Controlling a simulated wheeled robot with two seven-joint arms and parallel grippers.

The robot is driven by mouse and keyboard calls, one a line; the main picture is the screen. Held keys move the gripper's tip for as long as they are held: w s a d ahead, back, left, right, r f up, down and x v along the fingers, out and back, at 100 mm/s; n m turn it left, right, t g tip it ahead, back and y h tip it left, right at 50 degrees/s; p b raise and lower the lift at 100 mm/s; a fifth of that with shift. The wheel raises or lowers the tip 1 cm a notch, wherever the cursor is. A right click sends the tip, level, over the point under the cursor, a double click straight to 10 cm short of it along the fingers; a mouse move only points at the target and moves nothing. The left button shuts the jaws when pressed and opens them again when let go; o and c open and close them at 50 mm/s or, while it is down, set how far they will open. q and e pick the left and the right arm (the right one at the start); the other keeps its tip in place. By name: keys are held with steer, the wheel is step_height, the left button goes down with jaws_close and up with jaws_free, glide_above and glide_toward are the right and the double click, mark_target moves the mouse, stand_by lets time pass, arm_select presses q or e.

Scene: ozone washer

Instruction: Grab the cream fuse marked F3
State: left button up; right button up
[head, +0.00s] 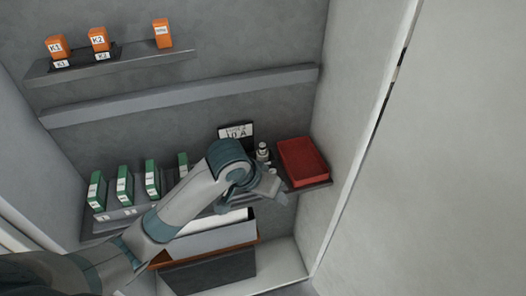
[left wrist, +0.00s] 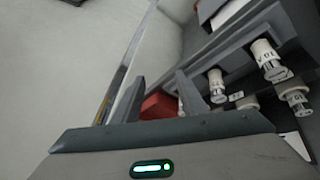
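Several cream fuses show in the left wrist view at the right. One cream fuse (left wrist: 216,86) stands nearest my fingers, another (left wrist: 268,61) is to its upper right, and one (left wrist: 294,98) is at the right edge. Their dark markings are too small and tilted to tell which is F3. In the head view one cream fuse (head: 263,152) shows beside the black label sign; my wrist seems to hide others. My left gripper (left wrist: 160,95) is open, with its fingers apart and no fuse between them. It also shows in the head view (head: 274,188), in front of the lower shelf.
A red bin (head: 303,161) sits at the shelf's right end. Green-and-white modules (head: 124,185) stand at its left. A black sign reading 10 A (head: 236,132) stands behind my wrist. Orange relays (head: 99,39) are on the upper shelf. The cabinet's right wall (head: 352,110) is close.

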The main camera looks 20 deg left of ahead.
arm_select(q)
steer(key=w+a+r+n+y, duration=0.1)
steer(key=w+a+r, duration=0.2)
steer(key=r, duration=0.6)
steer(key=w+a+r+n+y, duration=0.1)
steer(key=w+a+r, duration=0.3)
steer(key=r, duration=0.5)
steer(key=shift+w+r+y, duration=0.25)
steer(key=shift+w+y, duration=0.35)
steer(key=shift+w, duration=0.2)
steer(key=shift+f, duration=0.1)
steer(key=p, duration=0.2)
glide_above(262, 152)
steer(key=s, duration=0.2)
step_height(262, 152, down, 11)
steer(key=shift+w, duration=0.25)
steer(key=shift+f, duration=0.1)
